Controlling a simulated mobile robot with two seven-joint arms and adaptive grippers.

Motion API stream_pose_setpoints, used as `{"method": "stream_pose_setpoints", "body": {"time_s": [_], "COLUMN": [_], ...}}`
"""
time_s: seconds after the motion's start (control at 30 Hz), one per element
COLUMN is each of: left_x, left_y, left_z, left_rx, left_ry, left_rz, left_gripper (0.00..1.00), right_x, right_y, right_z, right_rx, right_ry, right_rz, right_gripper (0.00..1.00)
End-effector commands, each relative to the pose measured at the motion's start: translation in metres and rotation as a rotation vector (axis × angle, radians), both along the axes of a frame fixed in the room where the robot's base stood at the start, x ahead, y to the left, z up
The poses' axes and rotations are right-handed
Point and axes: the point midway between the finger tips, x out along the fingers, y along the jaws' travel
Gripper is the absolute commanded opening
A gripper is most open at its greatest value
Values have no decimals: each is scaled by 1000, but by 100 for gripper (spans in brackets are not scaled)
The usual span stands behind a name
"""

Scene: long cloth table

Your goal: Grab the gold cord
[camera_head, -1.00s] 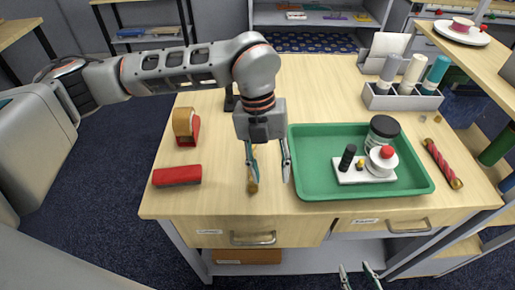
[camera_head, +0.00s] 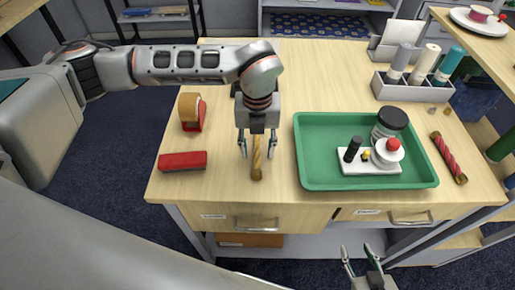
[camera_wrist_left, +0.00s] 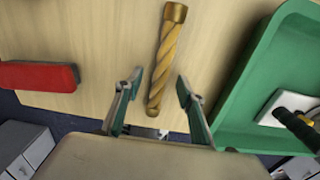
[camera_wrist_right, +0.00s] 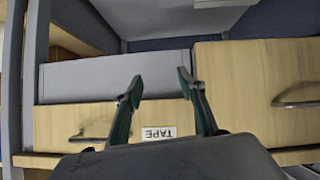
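The gold cord (camera_head: 256,160) is a short twisted gold rod with a cap at its end, lying on the wooden table just left of the green tray. In the left wrist view the gold cord (camera_wrist_left: 166,58) lies ahead of and between the fingers. My left gripper (camera_head: 257,155) is open above the cord, one finger on each side of it; it also shows in the left wrist view (camera_wrist_left: 159,82). No contact with the cord is visible. My right gripper (camera_head: 359,251) is open and empty in front of the table, low by the drawers; it also shows in the right wrist view (camera_wrist_right: 159,85).
The green tray (camera_head: 312,178) holds a jar and a white block with small parts. A red block (camera_head: 183,161) and a tape dispenser (camera_head: 191,112) stand to the left. A red twisted cord (camera_head: 449,157) lies right of the tray. A bottle rack (camera_head: 410,92) stands at the back right.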

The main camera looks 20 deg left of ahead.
Motion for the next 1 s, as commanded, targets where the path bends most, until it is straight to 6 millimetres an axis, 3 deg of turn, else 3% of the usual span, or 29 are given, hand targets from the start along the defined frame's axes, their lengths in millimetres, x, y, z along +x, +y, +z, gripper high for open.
{"method": "stream_pose_setpoints", "body": {"time_s": [0.2, 0.37, 0.77, 1.0], "left_x": [0, 0, 1, 2], "left_y": [0, 0, 0, 0], "left_z": [-1, -1, 2, 26], "left_rx": [0, -1, 0, -1], "left_ry": [0, -1, -2, -6], "left_rz": [0, 0, 0, 1], "left_gripper": [39, 0, 0, 0], "right_x": [0, 1, 1, 1], "right_y": [0, 0, 0, 0], "right_z": [0, 0, 0, -2], "right_rx": [0, 0, 0, 0], "right_ry": [0, -1, -2, -2], "right_rz": [0, 0, -1, -1], "right_gripper": [40, 40, 40, 40]}}
